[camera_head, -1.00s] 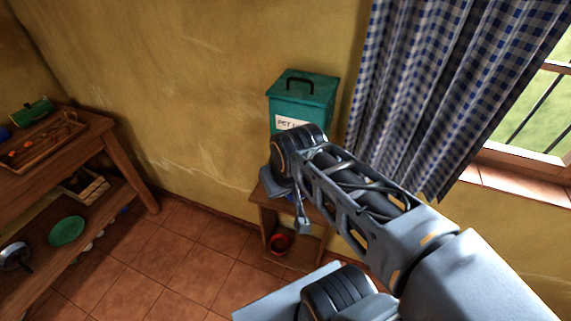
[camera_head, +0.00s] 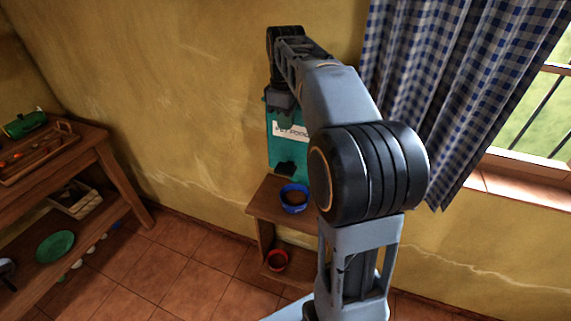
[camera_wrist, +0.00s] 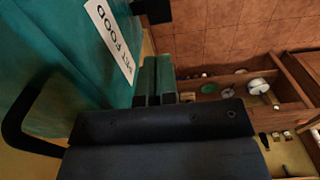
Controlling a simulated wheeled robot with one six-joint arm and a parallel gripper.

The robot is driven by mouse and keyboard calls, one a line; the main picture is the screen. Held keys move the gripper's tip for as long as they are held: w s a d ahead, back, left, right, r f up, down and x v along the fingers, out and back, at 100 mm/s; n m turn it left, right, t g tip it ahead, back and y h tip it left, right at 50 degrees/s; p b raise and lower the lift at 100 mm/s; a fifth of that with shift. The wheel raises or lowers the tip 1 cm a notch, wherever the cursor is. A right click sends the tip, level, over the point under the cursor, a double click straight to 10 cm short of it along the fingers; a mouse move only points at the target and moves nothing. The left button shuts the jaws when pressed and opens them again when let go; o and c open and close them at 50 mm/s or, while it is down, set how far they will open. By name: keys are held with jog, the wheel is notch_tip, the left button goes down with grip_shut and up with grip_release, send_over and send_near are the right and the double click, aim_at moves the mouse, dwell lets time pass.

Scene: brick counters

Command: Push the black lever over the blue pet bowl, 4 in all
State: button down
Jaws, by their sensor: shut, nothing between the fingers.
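The teal pet food dispenser (camera_head: 285,152) stands against the wall, its white label facing out. Its black lever (camera_head: 285,168) juts out low on the front, above the blue pet bowl (camera_head: 294,190). The bowl sits on the small wooden stand and has brown contents in it. My gripper (camera_head: 285,118) is shut and empty, pointing down in front of the dispenser's upper part, above the lever. In the wrist view the fingers (camera_wrist: 155,75) lie close together beside the label, and a black part (camera_wrist: 154,10), seemingly the lever, shows beyond them at the top.
A red bowl (camera_head: 277,260) sits on the stand's lower shelf. A wooden table (camera_head: 95,150) with a tray is at the left. A checked curtain (camera_head: 425,90) and window are at the right. The dispenser's black top handle (camera_wrist: 20,120) is close in the wrist view.

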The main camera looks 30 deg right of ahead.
aim_at(286, 169)
dwell(0.4)
notch_tip(286, 169, down, 14)
dwell(0.7)
notch_tip(286, 169, down, 4)
jog(key=shift+r+b, duration=0.1)
jog(key=shift+b, duration=1.05)
jog(key=shift+r, duration=0.1)
jog(key=shift+r+p, duration=0.25)
jog(key=shift+p, duration=0.2)
notch_tip(286, 169, up, 14)
jog(key=p, duration=0.2)
